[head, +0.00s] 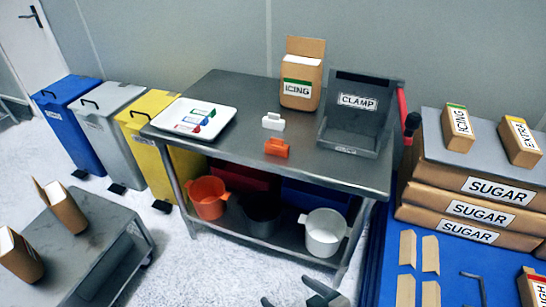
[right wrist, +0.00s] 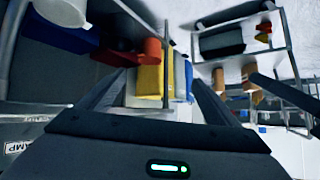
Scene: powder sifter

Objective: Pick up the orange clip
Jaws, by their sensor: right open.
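The orange clip (head: 277,147) lies on the grey metal table (head: 223,90), near its front edge. A white clip (head: 273,121) stands just behind it. My right gripper (head: 305,298) shows at the bottom edge of the head view, open and empty, well in front of and below the tabletop. In the right wrist view its two fingers (right wrist: 148,92) are spread with nothing between them. The orange clip cannot be made out in the right wrist view. My left gripper is not in view.
An icing bag (head: 301,88), a grey CLAMP bin (head: 352,118) and a white tray (head: 194,118) stand on the table. Buckets (head: 323,232) sit on its lower shelf. Sugar sacks (head: 470,185) are at right, a low bench (head: 85,250) at left. Floor in front is clear.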

